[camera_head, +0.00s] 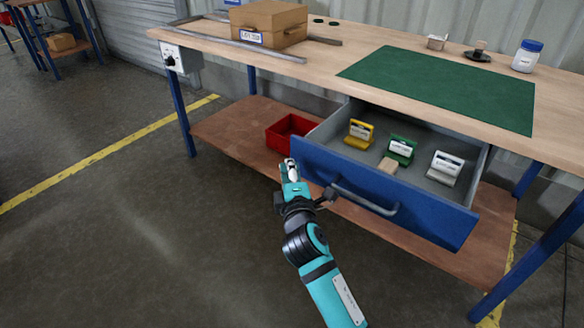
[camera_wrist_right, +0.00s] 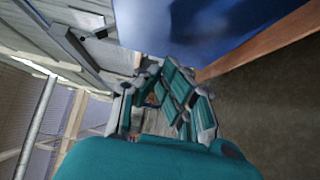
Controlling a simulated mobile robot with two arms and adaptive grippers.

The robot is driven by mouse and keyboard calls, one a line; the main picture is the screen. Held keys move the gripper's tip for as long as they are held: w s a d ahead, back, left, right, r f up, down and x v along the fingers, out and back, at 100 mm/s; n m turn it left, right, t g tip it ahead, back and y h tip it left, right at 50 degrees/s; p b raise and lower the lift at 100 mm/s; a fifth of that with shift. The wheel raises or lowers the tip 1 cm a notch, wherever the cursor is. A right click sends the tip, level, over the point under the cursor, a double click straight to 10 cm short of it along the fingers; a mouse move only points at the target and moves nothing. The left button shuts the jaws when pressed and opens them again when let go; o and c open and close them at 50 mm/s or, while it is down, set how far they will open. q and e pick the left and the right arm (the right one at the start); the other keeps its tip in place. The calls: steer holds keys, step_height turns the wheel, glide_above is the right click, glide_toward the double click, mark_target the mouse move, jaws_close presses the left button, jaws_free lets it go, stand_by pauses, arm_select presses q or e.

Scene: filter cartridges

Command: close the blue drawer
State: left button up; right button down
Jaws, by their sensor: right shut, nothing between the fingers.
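The blue drawer (camera_head: 380,198) under the workbench stands pulled out, with a grey handle (camera_head: 365,198) on its front. Inside it lie a yellow cartridge (camera_head: 359,134), a green cartridge (camera_head: 402,150), a white cartridge (camera_head: 446,166) and a small wooden block (camera_head: 388,166). My right gripper (camera_head: 291,170) is shut and empty at the left end of the drawer front; I cannot tell whether it touches. In the right wrist view the gripper (camera_wrist_right: 165,95) is beside the blue front (camera_wrist_right: 215,30). My left gripper is not in view.
The workbench top (camera_head: 350,45) carries a cardboard box (camera_head: 268,22), a green mat (camera_head: 440,85) and a blue-lidded jar (camera_head: 527,56). A red bin (camera_head: 288,132) sits on the lower shelf (camera_head: 235,128) behind my gripper. The floor in front is clear.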

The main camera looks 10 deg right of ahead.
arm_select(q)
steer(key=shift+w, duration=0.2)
arm_select(e)
steer(key=shift+w+d, duration=0.25)
